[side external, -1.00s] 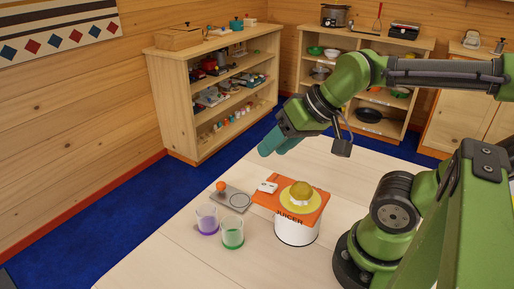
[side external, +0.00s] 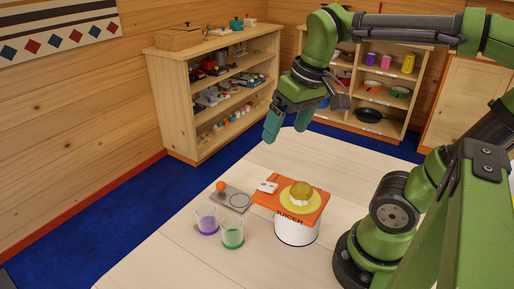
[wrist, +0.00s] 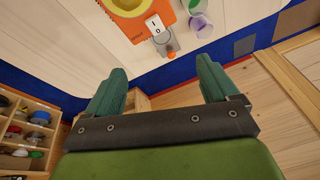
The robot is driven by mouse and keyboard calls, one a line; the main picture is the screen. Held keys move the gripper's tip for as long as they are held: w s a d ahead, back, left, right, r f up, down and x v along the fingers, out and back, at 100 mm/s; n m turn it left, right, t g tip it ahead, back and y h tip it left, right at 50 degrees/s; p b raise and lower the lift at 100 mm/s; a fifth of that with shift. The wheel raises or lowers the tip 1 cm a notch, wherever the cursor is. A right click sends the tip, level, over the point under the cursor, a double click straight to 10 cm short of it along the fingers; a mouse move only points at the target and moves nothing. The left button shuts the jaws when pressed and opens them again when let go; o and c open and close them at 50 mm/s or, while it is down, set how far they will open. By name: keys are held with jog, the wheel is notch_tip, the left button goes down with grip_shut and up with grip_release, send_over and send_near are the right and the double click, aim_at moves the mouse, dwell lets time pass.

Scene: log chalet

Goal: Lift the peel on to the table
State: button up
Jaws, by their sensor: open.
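The peel looks to be the yellow, dome-shaped fruit half (side external: 301,188) resting on the yellow dish (side external: 290,204) on top of the juicer. The juicer (side external: 296,231) has an orange top and a white body and stands on the table (side external: 180,262). My gripper (side external: 287,126) is open and empty, above the table's far edge, behind and well above the juicer, fingers pointing down. In the wrist view my gripper (wrist: 160,80) shows nothing between its fingers. The juicer's orange top (wrist: 150,12) is at that view's upper edge, and the fruit is largely cut off there.
A purple-tinted cup (side external: 207,220) and a green-tinted cup (side external: 232,233) stand left of the juicer. A grey plate with an orange knob (side external: 221,187) lies behind them. The table right of and behind the juicer is clear. Shelves (side external: 213,95) stand beyond the blue floor.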

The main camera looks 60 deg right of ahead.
notch_tip(320, 180, up, 3)
jog(key=s+d+g, duration=0.2)
jog(key=s+g, duration=0.1)
send_over(301, 182)
notch_tip(301, 182, down, 11)
jog(key=shift+w+d+f, duration=0.1)
jog(key=shift+d, duration=0.05)
jog(key=shift+a+f, duration=0.2)
jog(key=shift+f, duration=2.65)
jog(key=c, duration=1.1)
